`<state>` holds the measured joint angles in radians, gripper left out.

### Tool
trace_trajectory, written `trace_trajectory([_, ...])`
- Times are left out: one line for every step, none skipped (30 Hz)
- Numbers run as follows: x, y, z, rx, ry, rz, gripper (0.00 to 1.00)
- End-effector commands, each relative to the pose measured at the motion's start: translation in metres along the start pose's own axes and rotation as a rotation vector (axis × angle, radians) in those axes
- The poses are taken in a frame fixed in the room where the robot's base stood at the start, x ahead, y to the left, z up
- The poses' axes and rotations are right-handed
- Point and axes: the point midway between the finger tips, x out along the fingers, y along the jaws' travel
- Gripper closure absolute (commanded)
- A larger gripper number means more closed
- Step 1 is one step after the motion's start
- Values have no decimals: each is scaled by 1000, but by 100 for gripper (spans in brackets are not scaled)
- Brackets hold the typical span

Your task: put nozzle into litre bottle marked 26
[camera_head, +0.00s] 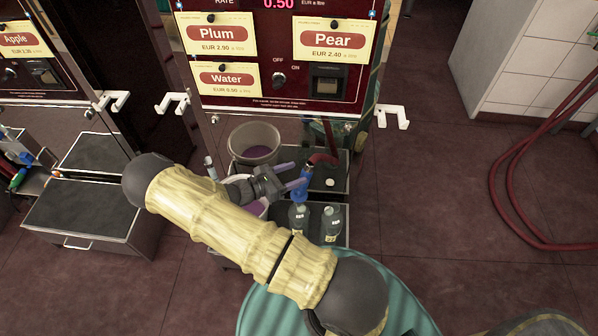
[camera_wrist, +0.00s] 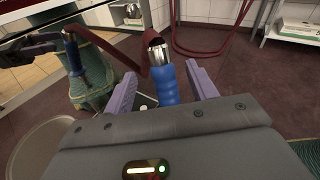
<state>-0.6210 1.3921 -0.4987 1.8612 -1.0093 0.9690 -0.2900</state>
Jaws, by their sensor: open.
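The nozzle (camera_head: 302,188) has a blue grip and a red hose (camera_head: 322,159) at its top. It stands nearly upright, its lower end at the mouth of the left small grey bottle (camera_head: 298,219); I cannot tell how deep it goes. A second similar bottle (camera_head: 331,224) stands to its right. The bottle labels are too small to read surely. My gripper (camera_head: 291,176) is open, its purple fingers beside the nozzle. In the wrist view the blue grip (camera_wrist: 164,86) lies between the spread fingers (camera_wrist: 163,90), with visible gaps on both sides.
A grey bucket (camera_head: 253,136) with purple liquid stands behind my gripper; another pale container (camera_head: 262,208) is partly hidden by my arm. The pump panel (camera_head: 284,60) with white hooks (camera_head: 391,116) rises behind. Another blue-gripped nozzle (camera_wrist: 74,55) shows in the wrist view.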

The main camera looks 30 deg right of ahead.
Motion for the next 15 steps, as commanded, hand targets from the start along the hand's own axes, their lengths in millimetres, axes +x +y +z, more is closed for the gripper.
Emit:
trace_trajectory([-10,1,0,1,1,4,43])
trace_trajectory([-16,1,-1,2,1,4,43])
trace_trajectory([-24,1,-1,2,1,5,43])
trace_trajectory([-30,1,-1,1,1,4,43])
trace_trajectory([-36,1,-1,1,2,3,43])
trace_trajectory([-44,1,-1,2,0,4,43])
trace_trajectory([-50,1,-1,2,0,3,43])
trace_trajectory([-56,1,-1,1,1,3,43])
trace_trajectory([-65,1,-1,0,1,4,43])
trace_trajectory([-71,1,-1,2,1,4,43])
trace_trajectory([-76,1,-1,2,1,3,43])
trace_trajectory([-84,1,-1,1,0,3,43])
trace_trajectory([-91,1,-1,0,1,3,43])
trace_trajectory([-97,1,-1,1,1,3,43])
trace_trajectory([-104,1,-1,1,1,3,43])
